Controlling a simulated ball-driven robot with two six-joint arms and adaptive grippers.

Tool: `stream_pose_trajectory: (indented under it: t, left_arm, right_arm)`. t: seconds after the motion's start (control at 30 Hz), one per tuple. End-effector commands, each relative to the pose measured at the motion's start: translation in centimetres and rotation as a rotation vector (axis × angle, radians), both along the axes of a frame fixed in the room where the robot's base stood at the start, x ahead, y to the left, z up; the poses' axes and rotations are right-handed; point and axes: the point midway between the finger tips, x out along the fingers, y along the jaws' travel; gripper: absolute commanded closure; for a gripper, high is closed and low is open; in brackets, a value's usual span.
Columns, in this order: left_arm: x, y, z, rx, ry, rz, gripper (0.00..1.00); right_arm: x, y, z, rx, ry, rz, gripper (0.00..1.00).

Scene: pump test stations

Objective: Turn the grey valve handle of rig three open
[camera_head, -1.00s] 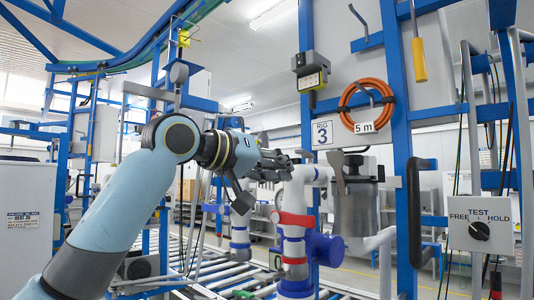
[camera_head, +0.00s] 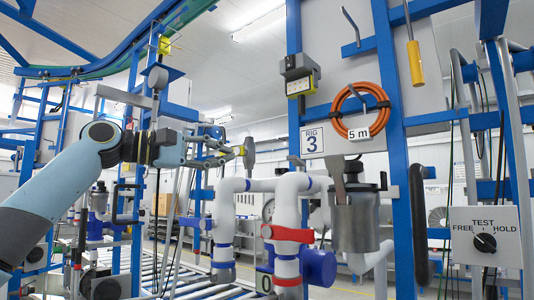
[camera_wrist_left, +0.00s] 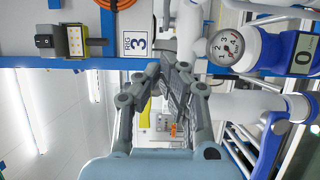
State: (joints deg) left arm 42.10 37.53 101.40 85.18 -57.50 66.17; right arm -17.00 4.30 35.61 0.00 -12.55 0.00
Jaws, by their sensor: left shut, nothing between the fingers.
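The grey valve handle (camera_head: 249,150) of rig three stands about upright above the white pipe (camera_head: 262,184). In the left wrist view the grey handle (camera_wrist_left: 168,46) shows just beyond my fingertips, beside the pipe. My left gripper (camera_head: 240,152) comes in from the left at the handle's height, its fingertips close beside the handle. In the wrist view its fingers (camera_wrist_left: 166,66) are brought together with nothing held. I cannot tell whether they touch the handle. My right gripper is in neither view.
The RIG 3 sign (camera_head: 312,141) hangs on the blue frame behind. A second white riser with a red band (camera_head: 288,234) and a metal cup holding a tool (camera_head: 355,220) stand to the right. A gauge (camera_wrist_left: 227,47) sits near the pipe. Rollers lie below.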

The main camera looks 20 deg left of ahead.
Motion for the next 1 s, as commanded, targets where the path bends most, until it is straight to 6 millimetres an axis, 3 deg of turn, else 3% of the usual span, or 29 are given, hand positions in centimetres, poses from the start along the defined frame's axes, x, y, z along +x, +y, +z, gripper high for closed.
stream_pose_trajectory:
  t: [0.13, 0.33, 0.6, 1.0]
  left_arm:
    - [2.4, -2.4, 0.5, -0.006, 0.001, -0.004, 1.00]
    - [5.4, -5.3, 0.4, -0.003, 0.001, -0.003, 1.00]
    - [5.4, -8.6, 0.2, 0.002, -0.001, 0.000, 1.00]
    - [5.4, -9.1, -0.1, 0.003, 0.000, 0.001, 1.00]
  right_arm:
    - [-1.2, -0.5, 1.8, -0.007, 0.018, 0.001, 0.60]
    - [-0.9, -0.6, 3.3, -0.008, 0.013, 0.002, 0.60]
    - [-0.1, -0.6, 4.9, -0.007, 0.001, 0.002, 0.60]
    - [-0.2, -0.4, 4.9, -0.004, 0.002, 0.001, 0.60]
